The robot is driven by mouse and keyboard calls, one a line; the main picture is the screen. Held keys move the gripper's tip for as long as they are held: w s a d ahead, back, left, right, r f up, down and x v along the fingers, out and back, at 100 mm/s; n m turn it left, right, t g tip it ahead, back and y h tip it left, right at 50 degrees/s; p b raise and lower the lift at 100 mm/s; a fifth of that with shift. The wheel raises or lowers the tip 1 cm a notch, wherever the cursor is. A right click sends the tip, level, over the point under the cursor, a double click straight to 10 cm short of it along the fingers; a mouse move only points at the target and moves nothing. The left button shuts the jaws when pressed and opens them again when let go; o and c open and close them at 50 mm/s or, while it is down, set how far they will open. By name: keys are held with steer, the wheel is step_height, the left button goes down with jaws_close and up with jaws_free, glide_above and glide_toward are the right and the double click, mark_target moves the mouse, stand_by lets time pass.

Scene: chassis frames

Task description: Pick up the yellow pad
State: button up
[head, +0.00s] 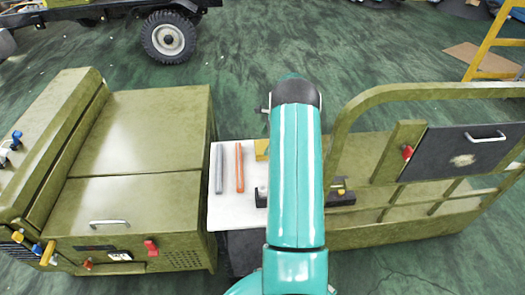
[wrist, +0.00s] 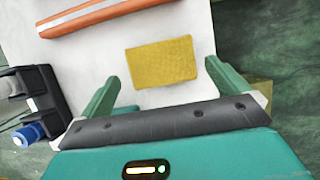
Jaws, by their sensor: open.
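The yellow pad (wrist: 162,62) lies flat on a white surface (wrist: 190,18) in the wrist view. My gripper (wrist: 163,72) is open, with one green finger toward each side of the pad. The fingers appear apart from the pad, with nothing held between them. Their height above it is hard to tell. In the head view only a left part of the yellow pad (head: 261,149) shows; my teal arm covers the rest. My gripper is hidden behind the arm there.
An orange bar (head: 239,167) and a grey bar (head: 219,168) lie on the white surface left of the pad. A black object with a blue knob (wrist: 32,132) stands at left in the wrist view. Green cabinets (head: 140,130) and a railing (head: 420,92) flank the surface.

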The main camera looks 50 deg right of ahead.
mark_target(261, 147)
steer(key=x, duration=0.5)
steer(key=c, duration=0.7)
steer(key=shift+r, duration=0.6)
step_height(261, 147, up, 2)
steer(key=shift+d+r, duration=0.1)
steer(key=shift+r, duration=0.05)
steer(key=s+d+r, duration=0.1)
steer(key=s+r, duration=0.8)
steer(key=s, duration=0.5)
steer(key=shift+r, duration=0.2)
